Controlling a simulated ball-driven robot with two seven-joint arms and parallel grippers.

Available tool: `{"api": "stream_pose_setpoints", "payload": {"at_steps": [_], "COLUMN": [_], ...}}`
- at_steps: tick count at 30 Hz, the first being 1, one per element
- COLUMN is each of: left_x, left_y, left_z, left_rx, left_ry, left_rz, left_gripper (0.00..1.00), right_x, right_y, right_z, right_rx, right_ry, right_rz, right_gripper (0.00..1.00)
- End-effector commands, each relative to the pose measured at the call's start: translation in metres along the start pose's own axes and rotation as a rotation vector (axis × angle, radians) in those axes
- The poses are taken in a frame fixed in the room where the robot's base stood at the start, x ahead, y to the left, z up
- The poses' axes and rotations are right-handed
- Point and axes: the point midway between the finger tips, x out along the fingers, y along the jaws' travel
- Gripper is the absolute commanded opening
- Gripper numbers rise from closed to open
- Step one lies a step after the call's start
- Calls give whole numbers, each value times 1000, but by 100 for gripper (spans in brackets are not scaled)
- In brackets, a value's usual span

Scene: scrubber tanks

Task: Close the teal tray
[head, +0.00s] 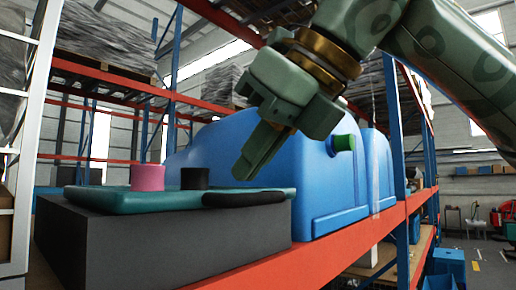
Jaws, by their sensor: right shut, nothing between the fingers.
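The teal tray (125,201) lies flat on top of a dark grey block (165,250) at the lower left of the head view. A black handle-like part (246,198) is on its front right edge. My right gripper (243,172) comes down from the upper right. It is shut and empty, with its fingertips pointing down above the tray's right part. In the picture the tips are apart from the black handle. My left gripper is not in view.
A large blue tank (300,190) with a green cap (343,143) stands right behind the tray on an orange shelf beam (320,255). A white upright frame (30,140) stands at the left. Blue rack posts (397,130) are at the right, with open floor beyond.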

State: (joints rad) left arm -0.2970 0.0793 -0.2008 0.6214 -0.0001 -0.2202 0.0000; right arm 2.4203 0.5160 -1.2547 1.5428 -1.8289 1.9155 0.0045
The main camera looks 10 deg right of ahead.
Motion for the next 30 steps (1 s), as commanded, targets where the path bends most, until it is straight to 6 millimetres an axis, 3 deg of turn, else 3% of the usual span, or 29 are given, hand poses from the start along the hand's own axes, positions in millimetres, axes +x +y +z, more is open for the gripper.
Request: {"api": "stream_pose_setpoints", "payload": {"at_steps": [9, 16, 30], "left_x": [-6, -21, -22], "left_y": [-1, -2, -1], "left_z": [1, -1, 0], "left_rx": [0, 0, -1], "left_ry": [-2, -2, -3], "left_rz": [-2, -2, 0], "left_gripper": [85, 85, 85], "right_x": [66, 85, 91], "right_y": [1, 1, 0], "right_z": [2, 25, 29], "right_rx": [-2, -1, 0], "right_ry": [2, -1, -2], "right_rz": [4, 3, 2], "right_gripper": [0, 0, 0]}}
